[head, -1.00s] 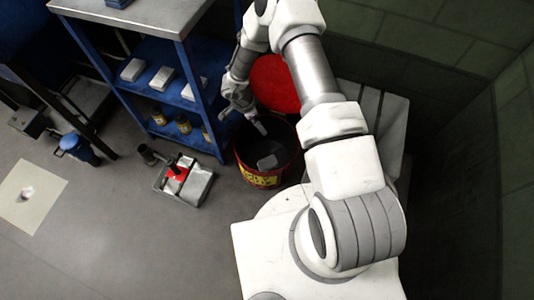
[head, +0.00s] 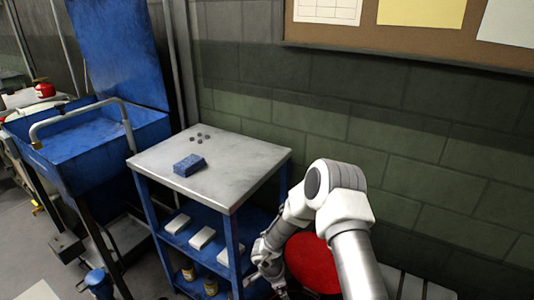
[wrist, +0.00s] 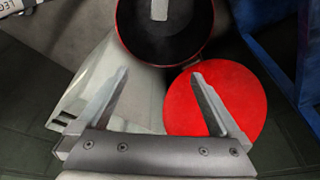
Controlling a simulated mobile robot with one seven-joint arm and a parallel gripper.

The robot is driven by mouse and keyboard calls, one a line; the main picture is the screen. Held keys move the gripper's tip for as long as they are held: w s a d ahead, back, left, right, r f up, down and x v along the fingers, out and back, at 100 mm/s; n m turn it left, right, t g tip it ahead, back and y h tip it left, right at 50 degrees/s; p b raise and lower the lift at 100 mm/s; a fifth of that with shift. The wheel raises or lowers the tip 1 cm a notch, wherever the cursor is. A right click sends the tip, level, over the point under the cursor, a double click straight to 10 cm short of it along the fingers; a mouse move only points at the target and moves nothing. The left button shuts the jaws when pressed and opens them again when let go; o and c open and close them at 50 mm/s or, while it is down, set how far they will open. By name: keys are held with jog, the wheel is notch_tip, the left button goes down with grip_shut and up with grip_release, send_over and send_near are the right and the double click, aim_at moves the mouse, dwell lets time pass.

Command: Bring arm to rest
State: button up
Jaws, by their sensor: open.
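My arm reaches down at the lower right of the head view, bent at a high elbow. My gripper (head: 276,286) is low beside the blue shelf unit, partly cut off by the bottom edge. In the wrist view my gripper (wrist: 160,73) is open, its two fingers apart with nothing between them. Ahead of the fingers is a dark round bin with a red rim (wrist: 205,45), and a pale block (wrist: 159,10) lies inside it. A red round lid (wrist: 235,95) is beside and partly behind the right finger.
A blue shelf unit with a grey top (head: 230,165) stands left of my arm; a blue block (head: 189,165) and several small dark pieces lie on top. A blue basin (head: 90,140) is further left. The green block wall (head: 430,150) is close behind my arm.

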jog(key=w+a+r+n+t+y, duration=0.25)
jog(key=w+r, duration=0.25)
jog(key=r, duration=0.7)
jog(key=w+a+r+n+t+y, duration=0.1)
jog(key=w+r+n+t, duration=0.4)
jog(key=r, duration=0.8)
notch_tip(320, 180, up, 10)
jog(key=s+a+f+y, duration=0.1)
jog(key=s+y, duration=0.1)
jog(key=s+d+r+n, duration=0.1)
jog(key=s+r+n, duration=0.5)
jog(key=s+r, duration=0.7)
jog(key=s+d+n+g+h, duration=0.1)
jog(key=s+d, duration=0.4)
jog(key=s, duration=0.5)
jog(key=s+d+n+g+h, duration=0.15)
jog(key=s+d, duration=0.25)
jog(key=s, duration=0.5)
notch_tip(320, 180, up, 16)
jog(key=p, duration=1.6)
jog(key=shift+s+r+p, duration=0.15)
jog(key=shift+s+p, duration=0.15)
jog(key=shift+d, duration=0.1)
jog(key=shift+c, duration=0.3)
